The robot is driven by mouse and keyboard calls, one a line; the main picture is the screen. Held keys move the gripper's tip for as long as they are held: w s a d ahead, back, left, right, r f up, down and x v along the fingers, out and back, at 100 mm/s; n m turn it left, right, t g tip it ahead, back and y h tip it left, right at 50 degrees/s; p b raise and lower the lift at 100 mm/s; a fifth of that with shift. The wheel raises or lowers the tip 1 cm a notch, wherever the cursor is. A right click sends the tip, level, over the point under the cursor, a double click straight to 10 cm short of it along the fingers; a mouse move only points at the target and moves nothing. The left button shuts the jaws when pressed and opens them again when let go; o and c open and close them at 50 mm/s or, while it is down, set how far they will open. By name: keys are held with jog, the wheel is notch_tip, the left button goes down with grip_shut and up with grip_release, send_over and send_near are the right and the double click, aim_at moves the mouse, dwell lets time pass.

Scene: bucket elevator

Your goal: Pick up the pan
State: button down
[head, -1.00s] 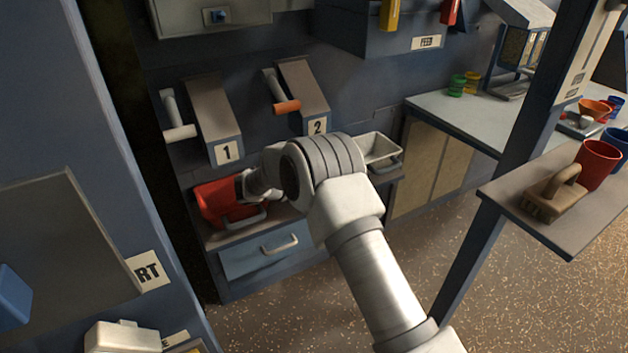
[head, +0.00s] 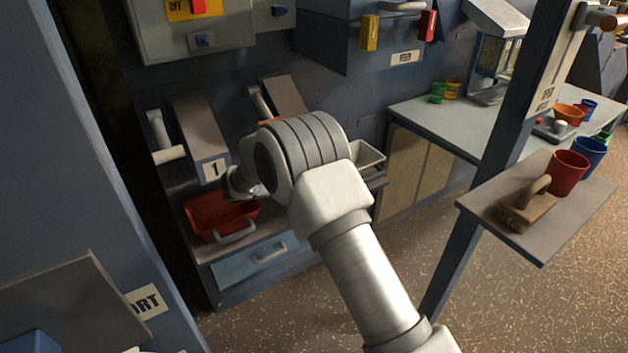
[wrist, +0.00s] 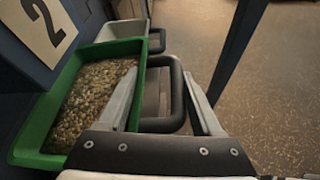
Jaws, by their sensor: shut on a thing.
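The green pan (wrist: 36,128), full of brown and tan grains (wrist: 95,100), shows in the wrist view below the plate marked 2. Its dark looped handle (wrist: 176,95) lies between the fingers of my gripper (wrist: 161,85), which is shut on it. Whether the pan hangs free or rests on the shelf I cannot tell. In the head view my arm hides the green pan and the gripper's fingers. A red pan (head: 212,214) sits under chute 1, and a white pan (head: 368,158) stands to the right of my arm.
The chute marked 2 (wrist: 45,22) is close beside the green pan. The white pan (wrist: 122,31) lies just beyond it. A post (head: 497,130) with a side shelf (head: 548,240) holding a brush and cups stands at right. Open floor (head: 500,310) lies in front.

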jog(key=s+d+p, duration=0.3)
jog(key=s+d, duration=0.7)
jog(key=s, duration=0.4)
jog(key=w+d+r+n+t+y, duration=0.1)
jog(key=d+r+n+t+y, duration=0.1)
jog(key=r, duration=0.4)
jog(key=w+d+r+n+t+y, duration=0.1)
jog(key=d+r+n+t+y, duration=0.1)
jog(key=d+r+n+y, duration=0.1)
notch_tip(320, 180, up, 3)
jog(key=shift+d+f+n+t+y, duration=0.15)
jog(key=shift+n+t+y, duration=0.25)
jog(key=shift+n+y, duration=0.6)
jog(key=shift+s, duration=0.15)
